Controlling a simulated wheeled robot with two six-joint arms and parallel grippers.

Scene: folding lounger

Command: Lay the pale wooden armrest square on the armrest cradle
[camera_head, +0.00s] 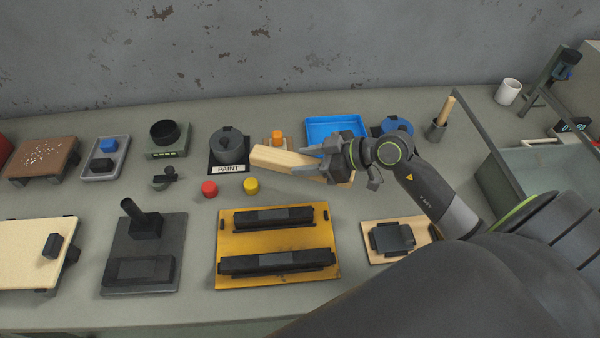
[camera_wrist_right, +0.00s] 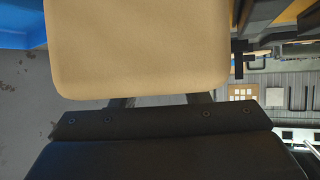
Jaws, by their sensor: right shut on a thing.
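The pale wooden armrest (camera_head: 272,158) is a long light block, held above the back middle of the table in the head view. My right gripper (camera_head: 326,159) is shut on it near its right part, and the block tilts slightly down to the right. In the right wrist view the armrest (camera_wrist_right: 140,45) fills the upper middle, close to the dark gripper body. A yellow board (camera_head: 280,234) with two black rails lies in front of it and looks like the armrest cradle; it is empty. My left gripper is not in view.
A paint tin (camera_head: 230,146), a blue tray (camera_head: 335,122), a red cap (camera_head: 209,188) and a yellow cap (camera_head: 251,186) stand near the armrest. A dark fixture with an upright handle (camera_head: 139,220) is left of the yellow board. A small wooden plate (camera_head: 372,254) lies right of it.

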